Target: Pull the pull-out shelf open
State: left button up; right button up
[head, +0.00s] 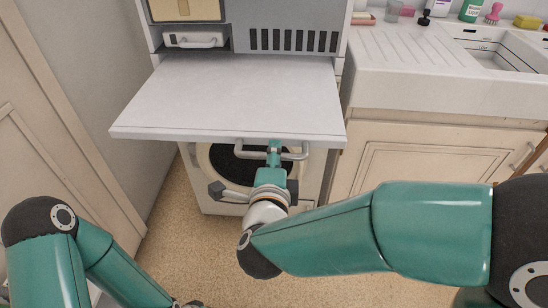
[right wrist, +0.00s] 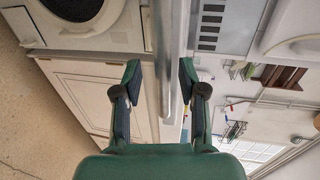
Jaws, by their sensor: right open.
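The pull-out shelf (head: 235,95) is a flat pale grey board in the head view, sticking out level from the grey unit. A grey bar handle (head: 236,151) runs along under its front edge; the bar also crosses the right wrist view (right wrist: 171,75). My right gripper (head: 274,150) is at the right part of the handle. In the right wrist view its two fingers (right wrist: 160,68) are open, one on each side of the bar. I cannot tell whether a finger touches it. My left arm is at the lower left; its gripper is not clearly shown.
Below the shelf stands a white front-loading machine with a round dark door (head: 240,164). A sink counter (head: 420,65) with bottles is at the right, above cream cabinets (head: 400,160). A door (head: 55,130) is at the left.

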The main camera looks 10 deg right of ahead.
jog(key=v, duration=0.7)
jog(key=shift+f, duration=0.2)
jog(key=w+d+f+n+g+y, duration=0.25)
jog(key=f+n, duration=0.25)
jog(key=f, duration=0.7)
jog(key=w+d+f+n+g+y, duration=0.15)
jog(key=f+n+g, duration=0.3)
jog(key=f, duration=0.75)
jog(key=s+d+f+n+g+y, duration=0.15)
jog(key=s+f+n+g, duration=0.25)
jog(key=s+f, duration=0.5)
jog(key=s+d+f+n+g+y, duration=0.1)
jog(key=s+d+f+n+g, duration=0.25)
jog(key=s+f, duration=0.5)
notch_tip(320, 180, up, 18)
jog(key=n+p, duration=0.1)
jog(key=p, duration=1.7)
jog(key=shift+s+a, duration=0.2)
jog(key=shift+a, duration=0.1)
